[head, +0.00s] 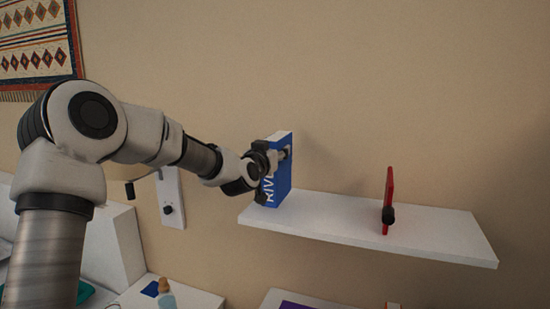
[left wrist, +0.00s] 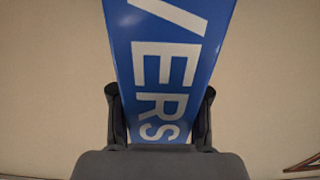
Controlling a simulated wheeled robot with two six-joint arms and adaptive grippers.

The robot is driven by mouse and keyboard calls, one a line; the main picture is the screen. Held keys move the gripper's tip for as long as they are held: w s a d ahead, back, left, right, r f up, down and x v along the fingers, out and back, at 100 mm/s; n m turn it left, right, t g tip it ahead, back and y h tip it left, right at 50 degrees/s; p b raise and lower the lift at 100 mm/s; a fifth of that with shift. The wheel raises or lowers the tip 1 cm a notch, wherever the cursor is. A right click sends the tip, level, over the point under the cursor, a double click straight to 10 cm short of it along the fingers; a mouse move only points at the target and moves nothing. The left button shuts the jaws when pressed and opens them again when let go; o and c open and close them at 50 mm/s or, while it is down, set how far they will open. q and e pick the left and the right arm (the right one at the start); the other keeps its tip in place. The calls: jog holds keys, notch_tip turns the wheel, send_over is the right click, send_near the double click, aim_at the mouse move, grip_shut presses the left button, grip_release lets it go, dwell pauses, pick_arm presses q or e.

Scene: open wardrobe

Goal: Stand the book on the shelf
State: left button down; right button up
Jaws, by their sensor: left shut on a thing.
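The book (head: 275,186) is blue with white lettering and pale page edges. It is upright at the left end of the white wall shelf (head: 340,230). I cannot tell whether its bottom touches the shelf. In the left wrist view the book's blue face (left wrist: 165,60) with large white letters sits between the two dark fingers of my left gripper (left wrist: 160,110). My right gripper is not in view.
A thin red upright object (head: 389,195) with a black part stands on the shelf to the right. Bare shelf lies between it and the book. A white wall panel with a hook (head: 170,200) is at left. A small bottle (head: 166,295) stands below.

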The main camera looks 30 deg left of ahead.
pick_arm(q)
jog(key=shift+s+a+f, duration=0.1)
jog(key=shift+s+f, duration=0.05)
jog(key=shift+f, duration=0.45)
jog(key=shift+s+a+f, duration=0.1)
jog(key=shift+s+f, duration=0.05)
jog(key=shift+f, duration=0.45)
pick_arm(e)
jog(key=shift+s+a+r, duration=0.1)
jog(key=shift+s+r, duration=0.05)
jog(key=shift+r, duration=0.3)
pick_arm(q)
jog(key=c, duration=1)
grip_release()
jog(key=shift+d+f, duration=0.1)
jog(key=shift+f, duration=0.1)
jog(key=o, duration=0.4)
jog(key=shift+r, duration=0.1)
jog(key=shift+o, duration=0.2)
